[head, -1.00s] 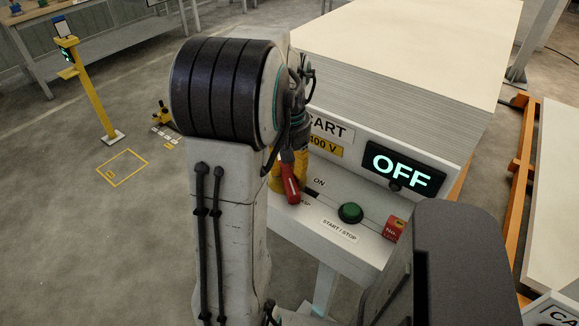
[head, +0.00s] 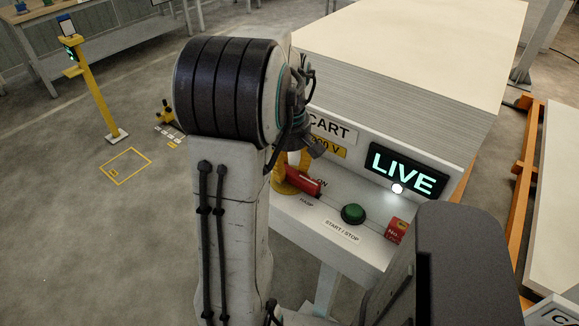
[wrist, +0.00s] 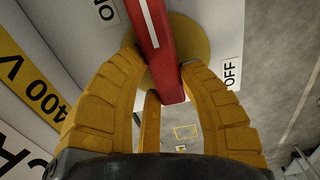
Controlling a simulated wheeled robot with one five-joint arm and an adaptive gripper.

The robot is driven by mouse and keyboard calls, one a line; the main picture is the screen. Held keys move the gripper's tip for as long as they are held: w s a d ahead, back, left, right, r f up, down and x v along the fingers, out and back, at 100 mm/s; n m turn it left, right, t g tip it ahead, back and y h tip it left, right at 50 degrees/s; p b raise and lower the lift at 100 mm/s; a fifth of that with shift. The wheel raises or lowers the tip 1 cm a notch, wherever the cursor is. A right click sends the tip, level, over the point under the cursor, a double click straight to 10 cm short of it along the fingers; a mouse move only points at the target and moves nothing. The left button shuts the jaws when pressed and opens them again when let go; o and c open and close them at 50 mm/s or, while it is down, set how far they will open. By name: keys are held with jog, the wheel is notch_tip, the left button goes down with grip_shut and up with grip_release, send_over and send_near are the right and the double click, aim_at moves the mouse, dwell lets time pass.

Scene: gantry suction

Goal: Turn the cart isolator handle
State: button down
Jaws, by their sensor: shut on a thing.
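The red isolator handle (head: 303,182) sits on the cart's control panel, turned so that it points toward the ON label. In the wrist view the red handle (wrist: 157,45) with its white stripe lies between the yellow fingers of my gripper (wrist: 165,95), over a round yellow plate (wrist: 188,32). My gripper is shut on the handle. In the head view my arm hides most of the gripper. The cart's display (head: 404,174) reads LIVE, and a white lamp (head: 397,188) glows below it.
A green START/STOP button (head: 353,214) and a small red box (head: 396,229) are right of the handle on the same panel. A tall stack of pale sheets (head: 420,60) stands behind the display. An orange frame (head: 518,200) is at the right. Open floor lies to the left.

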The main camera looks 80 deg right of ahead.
aim_at(289, 167)
jog(key=shift+a+f, duration=0.15)
dwell(0.3)
jog(key=c, duration=0.7)
grip_release()
jog(key=shift+c, duration=0.2)
jog(key=shift+r, duration=0.2)
notch_tip(289, 167, up, 12)
jog(key=shift+f, duration=0.1)
dwell(0.4)
